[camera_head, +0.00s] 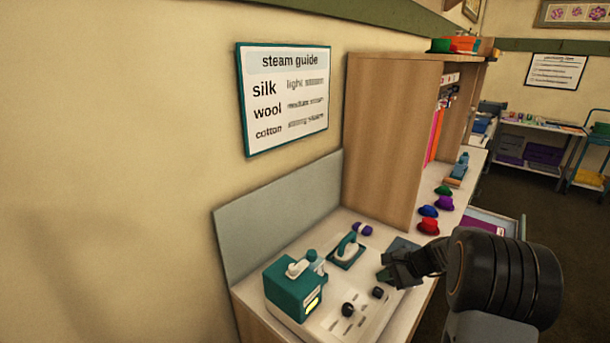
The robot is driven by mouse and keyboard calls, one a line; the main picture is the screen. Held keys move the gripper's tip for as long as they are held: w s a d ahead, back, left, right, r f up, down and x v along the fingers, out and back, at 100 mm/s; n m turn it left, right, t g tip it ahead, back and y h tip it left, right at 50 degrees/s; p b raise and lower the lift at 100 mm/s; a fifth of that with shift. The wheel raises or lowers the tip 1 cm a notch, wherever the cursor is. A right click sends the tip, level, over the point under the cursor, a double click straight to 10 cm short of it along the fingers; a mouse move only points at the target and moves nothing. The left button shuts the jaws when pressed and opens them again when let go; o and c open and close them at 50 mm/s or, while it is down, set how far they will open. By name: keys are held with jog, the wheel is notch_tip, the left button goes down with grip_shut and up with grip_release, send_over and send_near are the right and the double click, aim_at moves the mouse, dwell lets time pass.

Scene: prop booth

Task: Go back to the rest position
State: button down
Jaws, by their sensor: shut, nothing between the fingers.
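My gripper (387,276) is at the end of my arm, which reaches in from the lower right. It is over the right part of the counter, beside a dark flat pad (404,247). Its fingers are dark and small in this view, shut with nothing held. A teal steam station (291,294) with a white top and a lit yellow display stands at the left of the counter. A teal and white iron (347,248) rests on a teal base behind my gripper. Two black knobs (348,309) are on the white panel left of my gripper.
A wooden cabinet (394,140) stands behind the counter. Several coloured rounded items (429,226) sit beyond it on the right. An open drawer (495,221) juts out at the right. A grey backboard (278,222) and wall with a steam guide sign (289,95) bound the left.

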jog(key=s+n, duration=0.1)
jog(key=s+f+n+g, duration=0.1)
jog(key=s, duration=0.1)
jog(key=s+a+g+h, duration=0.1)
jog(key=s, duration=0.1)
jog(key=shift+s+f+n, duration=0.15)
jog(key=shift+n, duration=0.25)
jog(key=s+a+r+n+h, duration=0.3)
jog(key=s+a+r+n, duration=0.2)
jog(key=s+n, duration=0.1)
jog(key=s+a+r+n+t+h, duration=0.1)
jog(key=s+a+r+n+h, duration=0.2)
jog(key=s+r+n, duration=0.3)
jog(key=s+a, duration=0.1)
jog(key=s, duration=0.2)
jog(key=shift+a+r, duration=0.3)
jog(key=shift+a, duration=0.1)
